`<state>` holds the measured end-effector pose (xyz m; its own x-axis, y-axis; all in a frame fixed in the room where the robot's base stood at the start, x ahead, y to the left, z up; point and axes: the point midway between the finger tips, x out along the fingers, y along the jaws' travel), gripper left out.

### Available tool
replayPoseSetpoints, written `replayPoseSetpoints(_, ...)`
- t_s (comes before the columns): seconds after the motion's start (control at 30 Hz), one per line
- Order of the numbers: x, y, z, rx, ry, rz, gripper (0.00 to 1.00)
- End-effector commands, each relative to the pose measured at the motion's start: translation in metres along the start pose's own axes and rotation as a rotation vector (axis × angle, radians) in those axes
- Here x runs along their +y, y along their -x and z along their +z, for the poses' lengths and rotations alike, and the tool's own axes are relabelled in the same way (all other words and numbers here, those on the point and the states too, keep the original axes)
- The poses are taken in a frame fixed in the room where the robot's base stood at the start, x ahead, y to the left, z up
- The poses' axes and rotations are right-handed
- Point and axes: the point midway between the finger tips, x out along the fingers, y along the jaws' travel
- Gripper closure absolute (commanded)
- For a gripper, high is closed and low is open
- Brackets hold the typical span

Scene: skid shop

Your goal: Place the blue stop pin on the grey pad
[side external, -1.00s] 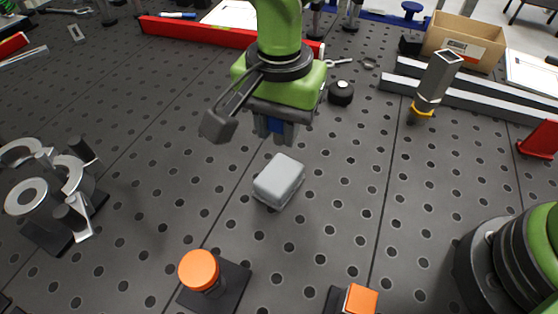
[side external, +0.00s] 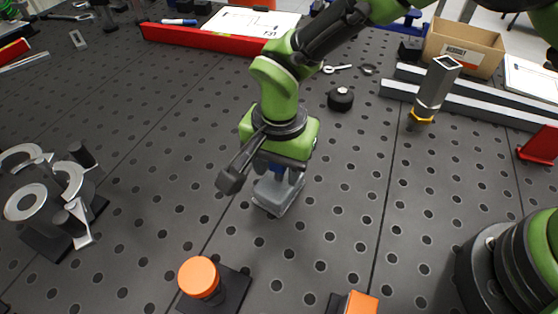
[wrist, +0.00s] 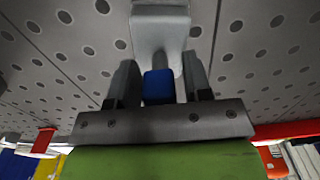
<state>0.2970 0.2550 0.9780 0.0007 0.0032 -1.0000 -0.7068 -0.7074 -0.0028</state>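The blue stop pin (wrist: 158,87) is upright between the two fingers of my gripper (wrist: 160,80) in the wrist view. In the side view the blue pin (side external: 277,168) shows as a small patch between the fingers, directly above the grey pad (side external: 275,203). My gripper (side external: 278,180) is low over the pad, fingers pointing down. The fingers are close beside the pin, but I cannot tell whether they press on it. The pin's lower end is hidden, so its contact with the pad is unclear. The pad also shows beyond the pin in the wrist view (wrist: 160,30).
An orange-topped post (side external: 199,277) on a dark base and an orange block (side external: 361,302) stand in front. A grey ring fixture (side external: 60,195) is at left. A black knob (side external: 340,99) and a tilted grey tube (side external: 436,85) stand behind right. Perforated table around the pad is clear.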

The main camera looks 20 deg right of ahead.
Motion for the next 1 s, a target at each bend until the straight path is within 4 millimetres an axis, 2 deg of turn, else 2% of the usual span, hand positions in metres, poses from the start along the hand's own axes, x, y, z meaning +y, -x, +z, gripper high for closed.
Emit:
replayPoseSetpoints(0.37, 0.000, 0.005, 0.000, 0.000, -0.001, -0.001, 0.47)
replayPoseSetpoints(0.47, -0.001, 0.018, 0.000, 0.000, -0.001, -0.004, 0.47)
replayPoseSetpoints(0.8, -0.001, 0.092, 0.000, 0.000, 0.000, -0.006, 0.47)
replayPoseSetpoints(1.0, 0.000, 0.117, 0.000, 0.000, 0.000, -0.001, 0.47)
